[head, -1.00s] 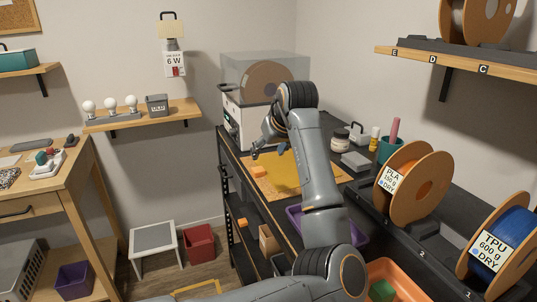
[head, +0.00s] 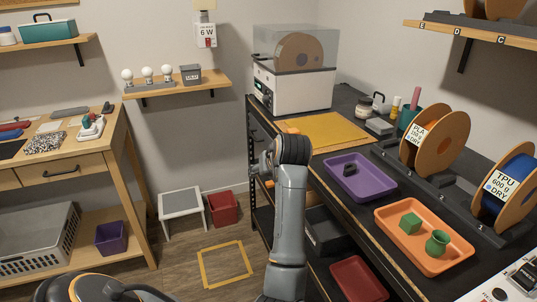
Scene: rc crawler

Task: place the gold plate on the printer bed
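A flat gold-yellow sheet (head: 335,131), which looks like the gold plate, lies on the black bench in front of the white machine. A small orange piece shows at its left corner. I cannot make out a printer bed. One arm of mine, seemingly the left, stands up in front of the bench's left edge. Its gripper (head: 262,166) is apart from the sheet, to its lower left. It is mostly hidden by the wrist, so its fingers cannot be read. My other gripper is out of view.
The white machine (head: 290,90) has a clear cover with a spool inside. A purple tray (head: 372,188) and an orange tray (head: 450,258) lie on the bench; filament spools (head: 449,137) stand at right. On the floor are a stool (head: 181,201), red bin (head: 222,212) and yellow outlined square (head: 204,272).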

